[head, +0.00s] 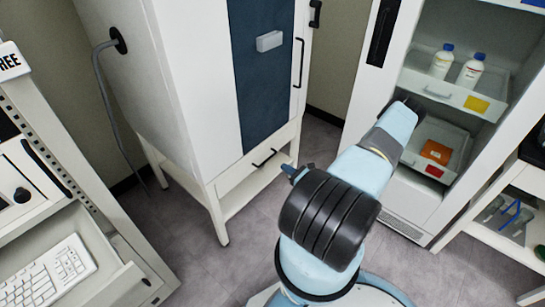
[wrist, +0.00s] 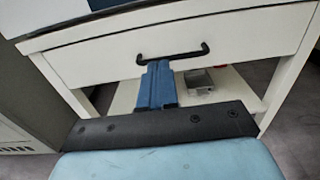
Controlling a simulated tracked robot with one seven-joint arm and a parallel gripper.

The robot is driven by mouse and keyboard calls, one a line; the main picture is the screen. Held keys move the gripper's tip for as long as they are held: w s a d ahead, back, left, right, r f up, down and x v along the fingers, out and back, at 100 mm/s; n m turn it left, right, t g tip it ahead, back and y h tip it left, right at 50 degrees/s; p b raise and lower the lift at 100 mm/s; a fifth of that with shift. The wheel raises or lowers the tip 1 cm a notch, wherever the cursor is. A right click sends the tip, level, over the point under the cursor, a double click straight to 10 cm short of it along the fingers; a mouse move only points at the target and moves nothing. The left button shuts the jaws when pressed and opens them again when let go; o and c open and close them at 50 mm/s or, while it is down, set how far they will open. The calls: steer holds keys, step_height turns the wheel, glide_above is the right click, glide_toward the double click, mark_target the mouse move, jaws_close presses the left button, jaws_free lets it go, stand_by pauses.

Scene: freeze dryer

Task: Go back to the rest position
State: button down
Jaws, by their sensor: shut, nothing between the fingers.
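My gripper (wrist: 157,85) shows in the wrist view as two blue fingers close together, shut with nothing between them. Its tips point toward a white drawer (wrist: 100,62) with a black handle (wrist: 172,54), and in the picture they end just below that handle. I cannot tell the exact gap, but no grip on the handle shows. In the head view my arm is folded, with its dark joint in front of the white stand (head: 228,200). The gripper is mostly hidden there behind the arm; a small blue tip shows beside the dark joint.
A tall white cabinet (head: 180,80) with a dark blue panel stands on the stand. At right is an open white cabinet (head: 425,25) with bottles (head: 442,60) and trays. A keyboard (head: 45,275) lies at left. Grey floor (head: 185,235) is clear between them.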

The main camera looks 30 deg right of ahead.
steer(key=w+a+r+n+g+y, duration=0.1)
steer(key=a+r+n+g+y, duration=0.25)
steer(key=r, duration=0.65)
steer(key=w+a+r+n+g+y, duration=0.1)
steer(key=a+r+n+g, duration=0.2)
steer(key=r+n+g, duration=0.35)
steer(key=w+a+r+n+g+y, duration=0.15)
steer(key=a+r+n, duration=0.35)
steer(key=r, duration=0.7)
steer(key=s+a+r+n+g+h, duration=0.25)
steer(key=s+a+r+n, duration=0.2)
steer(key=r, duration=0.45)
steer(key=s+a+r+n+g+h, duration=0.25)
steer(key=r+n, duration=0.25)
steer(key=r, duration=0.4)
steer(key=s+a+r+n+t+h, duration=0.2)
steer(key=s+r+n+h, duration=0.1)
steer(key=s+r, duration=0.6)
steer(key=s+a+r+n+t+h, duration=0.3)
steer(key=s+r, duration=0.6)
steer(key=s, duration=0.4)
steer(key=shift+n+h, duration=0.6)
steer(key=shift+n, duration=0.15)
